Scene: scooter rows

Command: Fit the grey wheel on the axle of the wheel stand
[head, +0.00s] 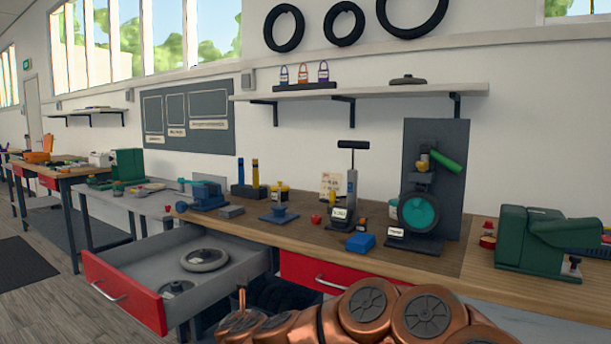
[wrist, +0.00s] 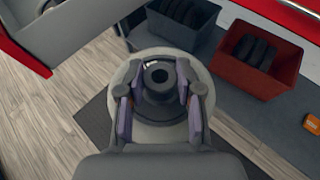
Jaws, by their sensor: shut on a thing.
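In the wrist view my gripper (wrist: 160,100) is shut on a light grey wheel (wrist: 150,55) with a dark hub. The fingers stand on either side of the hub, and the wheel is above the floor. My gripper is not clearly visible in the head view. What looks like the wheel stand (head: 452,150) is a dark upright board on the bench at right, with a teal-centred wheel or disc (head: 419,212) and a green cylinder on its front. I cannot make out a bare axle. The held wheel is well apart from the bench top.
An open red-fronted drawer (head: 125,292) juts out at left, holding another grey wheel (head: 205,260). A green machine (head: 545,240) stands at the right of the bench. Below my gripper are a dark bin (wrist: 183,40) and a red bin (wrist: 250,75), both holding black tyres.

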